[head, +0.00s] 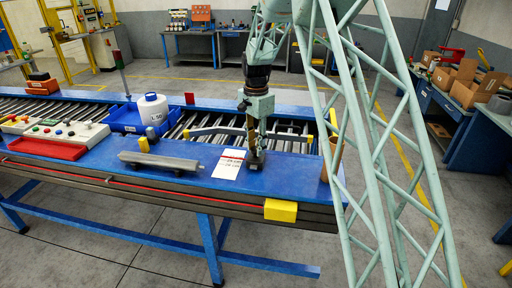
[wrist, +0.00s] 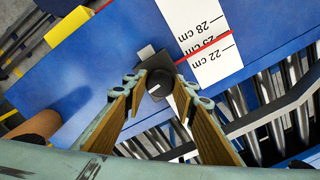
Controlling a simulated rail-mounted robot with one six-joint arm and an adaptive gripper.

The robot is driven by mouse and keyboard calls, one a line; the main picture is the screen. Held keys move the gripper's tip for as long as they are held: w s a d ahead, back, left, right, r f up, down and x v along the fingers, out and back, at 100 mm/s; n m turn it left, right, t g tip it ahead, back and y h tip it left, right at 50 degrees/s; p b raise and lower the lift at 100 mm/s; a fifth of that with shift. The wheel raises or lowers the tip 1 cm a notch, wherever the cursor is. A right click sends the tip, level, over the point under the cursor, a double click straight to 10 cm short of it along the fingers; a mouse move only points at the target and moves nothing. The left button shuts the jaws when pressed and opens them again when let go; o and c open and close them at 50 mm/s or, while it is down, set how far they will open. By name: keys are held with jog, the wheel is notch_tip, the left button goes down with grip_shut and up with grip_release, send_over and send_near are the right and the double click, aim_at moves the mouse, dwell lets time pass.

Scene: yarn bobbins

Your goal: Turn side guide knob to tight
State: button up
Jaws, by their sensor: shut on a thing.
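The side guide knob (wrist: 157,84) is a small dark round knob with a pale line on its top, seen in the wrist view. My gripper (wrist: 158,85) is shut on it, with one tan-padded finger on each side. In the head view my gripper (head: 256,158) points down at the blue conveyor edge and hides most of the knob. The white scale card (wrist: 203,38), with a red line and marks of 22, 25 and 28 cm, lies beside the knob. It also shows in the head view (head: 229,164). The dark side guide rail (wrist: 270,118) runs over the rollers.
A grey metal bar (head: 159,161) lies on the blue edge at left. A white jug (head: 152,109) stands in a blue tray (head: 125,120). A tan cylinder (head: 331,157) stands right of my gripper, and a yellow block (head: 281,210) sits on the front edge.

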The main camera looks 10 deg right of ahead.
jog(key=n, duration=0.4)
jog(key=shift+n, duration=0.4)
jog(key=n, duration=1.1)
jog(key=shift+n, duration=0.4)
jog(key=o, duration=0.9)
jog(key=shift+c, duration=0.2)
jog(key=shift+r, duration=0.15)
notch_tip(320, 180, up, 12)
dwell(0.4)
